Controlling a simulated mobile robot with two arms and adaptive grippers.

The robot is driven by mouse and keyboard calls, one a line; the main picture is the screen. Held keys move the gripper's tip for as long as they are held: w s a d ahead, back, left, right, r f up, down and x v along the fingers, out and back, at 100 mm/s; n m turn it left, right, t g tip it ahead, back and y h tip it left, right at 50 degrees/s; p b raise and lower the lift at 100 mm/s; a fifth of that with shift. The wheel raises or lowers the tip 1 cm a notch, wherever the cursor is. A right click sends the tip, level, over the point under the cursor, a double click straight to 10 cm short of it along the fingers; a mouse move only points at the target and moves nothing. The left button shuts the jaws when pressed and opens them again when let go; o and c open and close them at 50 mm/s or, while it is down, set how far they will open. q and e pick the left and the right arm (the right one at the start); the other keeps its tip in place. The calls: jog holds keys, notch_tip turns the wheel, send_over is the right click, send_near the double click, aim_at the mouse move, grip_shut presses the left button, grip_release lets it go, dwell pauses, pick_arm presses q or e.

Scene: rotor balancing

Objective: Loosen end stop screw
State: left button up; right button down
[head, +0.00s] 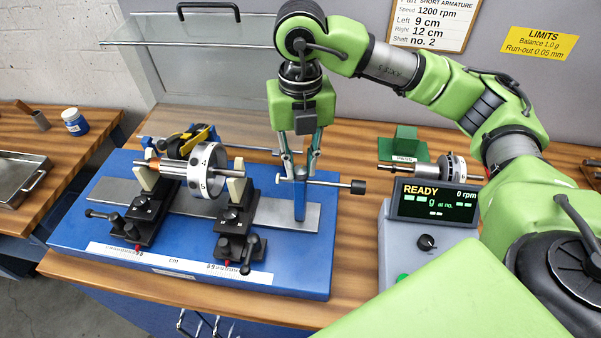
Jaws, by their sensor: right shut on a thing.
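The end stop is a blue post (299,200) standing on the grey rail at the right end of the blue balancing machine. A thin horizontal rod with a black knob (357,187) passes through its upper part. My right gripper (300,172) points straight down over the post, its two fingers closed around the top of the post, where the end stop screw sits. The fingers hide the screw, so its turn cannot be seen. My left gripper is not in view.
A rotor (207,170) rests on two black supports left of the end stop. A grey display unit (432,225) reading READY stands to the right. Behind it is a green stand (405,145) by another rotor (452,165). A clear raised guard (200,45) stands behind the machine.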

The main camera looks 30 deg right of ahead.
jog(key=n+b, duration=0.2)
jog(key=n, duration=0.1)
jog(key=shift+f, duration=0.15)
jog(key=n+b, duration=0.1)
jog(key=n, duration=0.1)
jog(key=shift+n+b, duration=0.3)
jog(key=shift+b, duration=0.1)
jog(key=n+b, duration=0.1)
jog(key=n, duration=0.2)
jog(key=shift+n, duration=0.3)
jog(key=shift+r+n+b, duration=0.25)
jog(key=shift+n+b, duration=0.1)
jog(key=shift+n, duration=1.45)
jog(key=c, duration=1.8)
grip_release()
jog(key=shift+c, duration=0.2)
